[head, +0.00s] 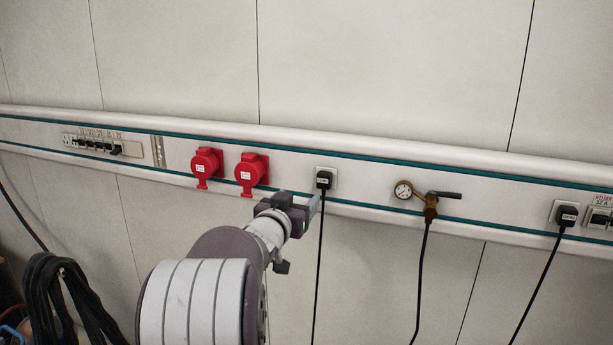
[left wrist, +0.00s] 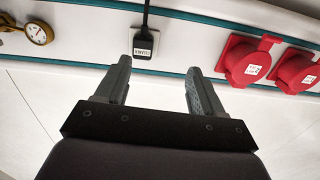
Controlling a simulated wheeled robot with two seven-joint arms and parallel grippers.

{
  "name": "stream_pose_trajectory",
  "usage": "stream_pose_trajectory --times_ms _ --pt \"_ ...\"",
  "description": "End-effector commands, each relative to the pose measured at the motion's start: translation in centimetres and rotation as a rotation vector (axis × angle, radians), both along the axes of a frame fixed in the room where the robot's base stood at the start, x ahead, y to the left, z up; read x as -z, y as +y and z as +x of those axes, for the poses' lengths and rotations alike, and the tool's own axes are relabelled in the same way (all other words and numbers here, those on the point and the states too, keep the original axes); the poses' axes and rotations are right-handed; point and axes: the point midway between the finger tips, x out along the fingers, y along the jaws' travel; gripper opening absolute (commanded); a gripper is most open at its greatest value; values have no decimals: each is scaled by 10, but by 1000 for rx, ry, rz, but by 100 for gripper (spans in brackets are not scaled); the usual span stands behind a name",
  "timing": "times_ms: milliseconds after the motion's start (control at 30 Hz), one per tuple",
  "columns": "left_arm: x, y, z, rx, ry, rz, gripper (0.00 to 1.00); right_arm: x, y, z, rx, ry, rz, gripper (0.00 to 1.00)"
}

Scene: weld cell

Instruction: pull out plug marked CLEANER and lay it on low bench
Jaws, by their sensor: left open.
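A black plug (head: 323,180) with a small white label sits in a wall socket right of the red sockets, its cord hanging down. The same plug shows in the left wrist view (left wrist: 143,43), its label too small to read surely. A second black plug (head: 566,215) sits in a socket at the far right, label also unreadable. My left gripper (head: 314,203) is open and empty, just below the first plug. In the left wrist view its jaws (left wrist: 158,68) point at the wall strip, the plug beyond the left finger, not between them. The low bench and my right gripper are not in view.
Two red sockets (head: 228,171) stick out left of the plug. A gauge (head: 403,190) and brass valve (head: 431,204) with a hose stand to its right. A switch row (head: 97,144) is at far left; black cable coils (head: 62,290) hang below.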

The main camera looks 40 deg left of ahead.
Motion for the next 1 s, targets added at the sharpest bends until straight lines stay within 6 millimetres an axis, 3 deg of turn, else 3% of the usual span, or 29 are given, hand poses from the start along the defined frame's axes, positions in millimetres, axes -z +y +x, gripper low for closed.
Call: stream_pose_trajectory --times_ms 467,1000 --pt "-6 -5 4 25 -43 -31 68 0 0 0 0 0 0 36" --pt "-7 16 71 25 -42 -31 68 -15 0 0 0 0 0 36"
